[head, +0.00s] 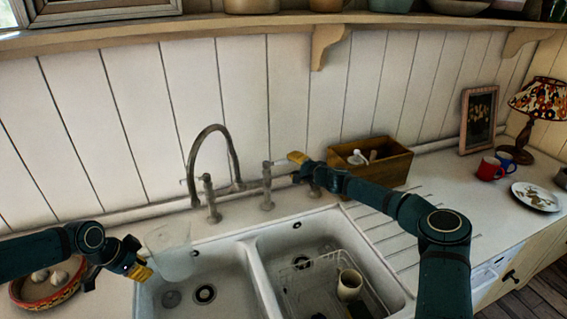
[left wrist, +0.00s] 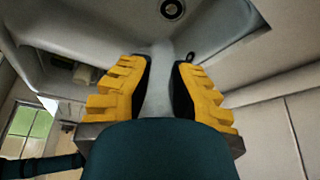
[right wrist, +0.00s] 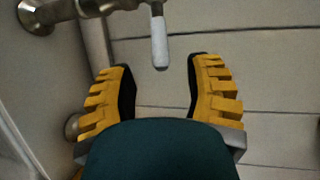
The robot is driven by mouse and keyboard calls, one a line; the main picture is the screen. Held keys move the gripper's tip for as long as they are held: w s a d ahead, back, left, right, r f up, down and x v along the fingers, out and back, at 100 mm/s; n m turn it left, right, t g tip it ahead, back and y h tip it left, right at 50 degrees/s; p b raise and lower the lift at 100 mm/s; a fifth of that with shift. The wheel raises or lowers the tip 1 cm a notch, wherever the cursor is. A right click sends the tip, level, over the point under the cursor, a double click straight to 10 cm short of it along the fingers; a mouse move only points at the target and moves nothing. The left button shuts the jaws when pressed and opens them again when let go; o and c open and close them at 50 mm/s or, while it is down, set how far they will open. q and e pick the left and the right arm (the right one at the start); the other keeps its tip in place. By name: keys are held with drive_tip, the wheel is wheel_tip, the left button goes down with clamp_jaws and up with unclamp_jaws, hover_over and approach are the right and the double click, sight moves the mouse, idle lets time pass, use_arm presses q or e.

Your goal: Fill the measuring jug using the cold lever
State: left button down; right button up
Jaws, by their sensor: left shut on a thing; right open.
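The clear measuring jug (head: 172,252) is over the left basin, below and slightly left of the tap's curved spout (head: 191,160). My left gripper (head: 143,270) is shut on the jug's left side; the jug shows faintly between its fingers in the left wrist view (left wrist: 158,95). The tap has a left lever post (head: 209,195) and a right lever post (head: 267,185); no hot or cold marking is readable. My right gripper (head: 297,158) is open beside the right lever. In the right wrist view a pale lever handle (right wrist: 159,45) points between the open fingers, apparently just ahead of their tips. No water is visible.
The double sink (head: 250,262) has a wire rack holding a cream mug (head: 349,284) in its right basin. A wooden box (head: 385,165) stands behind my right arm. A bowl of eggs or bulbs (head: 45,283) is at left. Mugs (head: 490,168) and a plate (head: 536,197) are at right.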

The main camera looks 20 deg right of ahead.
sight(286, 163)
drive_tip(key=shift+x, duration=2.9)
drive_tip(key=shift+o, duration=0.3)
clamp_jaws()
